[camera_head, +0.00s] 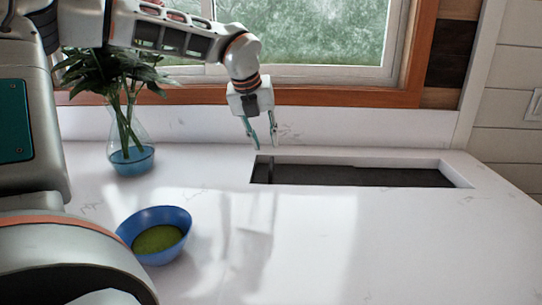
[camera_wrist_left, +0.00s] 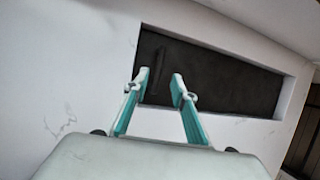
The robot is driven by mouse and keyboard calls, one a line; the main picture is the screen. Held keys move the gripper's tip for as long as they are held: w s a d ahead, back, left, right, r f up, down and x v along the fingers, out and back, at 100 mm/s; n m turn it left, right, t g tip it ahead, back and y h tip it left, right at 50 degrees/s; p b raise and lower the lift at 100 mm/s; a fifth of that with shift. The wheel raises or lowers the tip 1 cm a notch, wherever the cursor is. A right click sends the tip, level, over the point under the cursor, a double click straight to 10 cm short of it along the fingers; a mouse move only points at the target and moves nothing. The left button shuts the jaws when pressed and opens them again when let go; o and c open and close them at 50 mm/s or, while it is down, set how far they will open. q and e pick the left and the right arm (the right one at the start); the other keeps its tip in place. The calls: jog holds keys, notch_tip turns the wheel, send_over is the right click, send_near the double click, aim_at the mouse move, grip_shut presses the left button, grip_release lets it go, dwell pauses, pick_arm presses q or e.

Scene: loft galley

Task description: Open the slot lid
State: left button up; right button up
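The slot is a long rectangular recess in the white countertop, with white walls, and its dark grey lid (camera_head: 350,176) lies below the counter surface. In the left wrist view the dark lid (camera_wrist_left: 225,80) fills the recess, with a dark upright bar, apparently a handle (camera_wrist_left: 159,66), near its left end. My left gripper (camera_head: 265,144) points down over the left end of the slot. Its two teal fingers are apart with nothing between them, and the wrist view also shows the gripper (camera_wrist_left: 159,84) open near the bar. I cannot tell whether the fingertips touch anything. My right gripper is out of view.
A blue bowl (camera_head: 179,218) with green contents stands at the front left. A glass vase (camera_head: 130,150) with leafy stems stands behind it, near the window (camera_head: 325,35). The counter (camera_head: 390,240) in front of the slot is clear.

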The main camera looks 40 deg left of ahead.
aim_at(271, 161)
pick_arm(q)
jog(key=x, duration=0.7)
jog(key=shift+s, duration=0.1)
jog(key=shift+c, duration=0.2)
grip_shut()
